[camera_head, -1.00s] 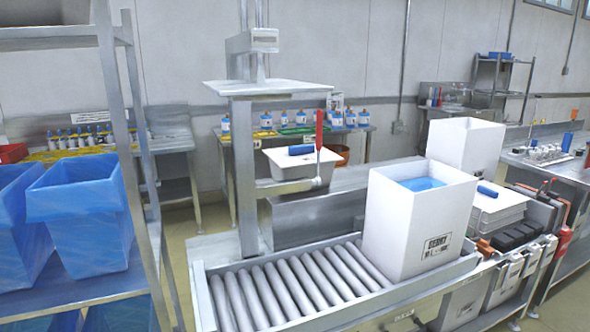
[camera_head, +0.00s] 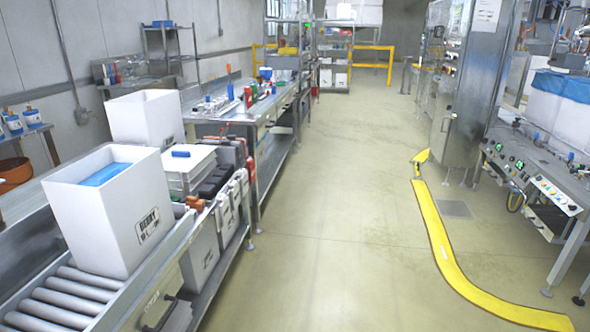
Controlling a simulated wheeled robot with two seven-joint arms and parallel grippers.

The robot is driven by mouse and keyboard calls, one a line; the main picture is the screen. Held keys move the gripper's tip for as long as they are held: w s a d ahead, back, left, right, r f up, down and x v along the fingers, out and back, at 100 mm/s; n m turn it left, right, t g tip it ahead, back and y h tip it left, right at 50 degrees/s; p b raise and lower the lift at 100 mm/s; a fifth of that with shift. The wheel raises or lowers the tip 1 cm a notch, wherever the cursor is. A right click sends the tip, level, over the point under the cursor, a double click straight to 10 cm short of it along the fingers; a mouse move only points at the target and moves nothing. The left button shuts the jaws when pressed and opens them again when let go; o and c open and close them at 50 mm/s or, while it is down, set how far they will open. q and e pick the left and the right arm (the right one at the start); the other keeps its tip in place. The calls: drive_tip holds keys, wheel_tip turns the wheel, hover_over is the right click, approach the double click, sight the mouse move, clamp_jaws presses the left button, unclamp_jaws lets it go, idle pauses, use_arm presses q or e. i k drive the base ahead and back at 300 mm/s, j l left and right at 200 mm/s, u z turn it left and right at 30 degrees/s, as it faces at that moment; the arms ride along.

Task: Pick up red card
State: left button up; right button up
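I cannot make out a red card for certain. A small red item (camera_head: 250,166) shows at the near end of the long workbench, beside the grey bins. Another small red item (camera_head: 248,97) stands on top of that bench. Both are too small to tell what they are. Neither of my grippers is in view.
A white box (camera_head: 142,226) with blue inside stands on the roller conveyor (camera_head: 65,302) at left. The long workbench (camera_head: 240,118) runs away behind it. The middle floor (camera_head: 340,220) is clear, with yellow floor marking (camera_head: 440,240) and a control-panel machine (camera_head: 540,180) at right.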

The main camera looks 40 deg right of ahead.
sight(250, 161)
drive_tip(key=z, duration=1.15)
